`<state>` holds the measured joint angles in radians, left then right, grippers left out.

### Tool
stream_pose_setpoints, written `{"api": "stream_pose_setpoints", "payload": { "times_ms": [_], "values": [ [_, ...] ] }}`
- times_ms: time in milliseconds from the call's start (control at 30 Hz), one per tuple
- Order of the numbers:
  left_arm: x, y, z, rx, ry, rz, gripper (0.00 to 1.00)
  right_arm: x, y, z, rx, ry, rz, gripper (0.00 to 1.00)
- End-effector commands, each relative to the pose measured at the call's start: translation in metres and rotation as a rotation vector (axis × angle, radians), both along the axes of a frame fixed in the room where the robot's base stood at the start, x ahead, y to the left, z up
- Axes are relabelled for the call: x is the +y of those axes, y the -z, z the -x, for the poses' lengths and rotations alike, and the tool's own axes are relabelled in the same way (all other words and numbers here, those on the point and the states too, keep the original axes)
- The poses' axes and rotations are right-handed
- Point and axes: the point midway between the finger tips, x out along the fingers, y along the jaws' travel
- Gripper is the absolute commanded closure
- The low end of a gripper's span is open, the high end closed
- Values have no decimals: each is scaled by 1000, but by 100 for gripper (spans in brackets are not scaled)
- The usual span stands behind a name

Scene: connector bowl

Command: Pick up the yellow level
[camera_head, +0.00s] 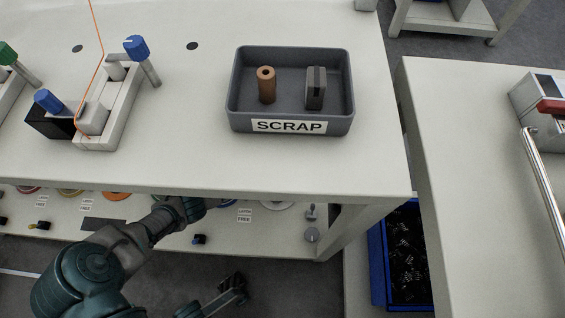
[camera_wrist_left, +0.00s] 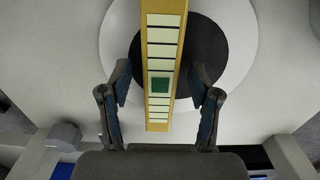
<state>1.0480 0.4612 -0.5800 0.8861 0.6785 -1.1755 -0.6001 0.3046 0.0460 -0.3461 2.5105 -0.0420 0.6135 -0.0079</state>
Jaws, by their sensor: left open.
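The yellow level (camera_wrist_left: 159,105) shows in the left wrist view as a long yellow bar with pale, dark-lined segments and a green square. It runs from the top edge down between the fingers of my left gripper (camera_wrist_left: 160,82). These fingers are open, one on each side of the level, with a gap on both sides. A black disc (camera_wrist_left: 205,55) on a larger white disc (camera_wrist_left: 245,50) lies behind the level. In the head view my left arm reaches to the lower shelf, where the tabletop hides most of the gripper. I cannot make out the level there.
The tabletop (camera_head: 200,165) overhangs the lower shelf (camera_head: 285,240). On top stand a grey SCRAP tray (camera_head: 238,100) with a brown cylinder (camera_head: 266,85) and a grey block (camera_head: 315,88), and a connector fixture (camera_head: 122,105). A blue bin (camera_head: 378,265) sits low at right.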

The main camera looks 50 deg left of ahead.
Motion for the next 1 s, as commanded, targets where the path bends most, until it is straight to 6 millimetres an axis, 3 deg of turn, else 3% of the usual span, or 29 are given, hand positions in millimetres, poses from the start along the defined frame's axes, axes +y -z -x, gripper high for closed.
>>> {"api": "stream_pose_setpoints", "payload": {
  "times_ms": [200, 400, 467, 767, 900, 1000],
  "values": [
    [0, -4, -2, -5, 0, -3, 40, -1, -2, 1, -5, -1, -2, 60],
    [0, -4, -2, -5, 0, -4, 90, 0, 0, -4, 1, -1, 0, 60],
    [0, -3, -2, -4, 0, -3, 100, 0, 0, -4, 1, -1, 0, 60],
    [0, -5, -2, -6, 0, -2, 100, -1, -2, -3, -4, 0, -1, 60],
    [0, -18, -4, -11, 0, -2, 100, -1, -10, 0, -8, -1, -3, 60],
    [0, -37, -6, -15, 0, -2, 100, -3, -5, 5, 37, 1, -1, 60]
  ]
}}
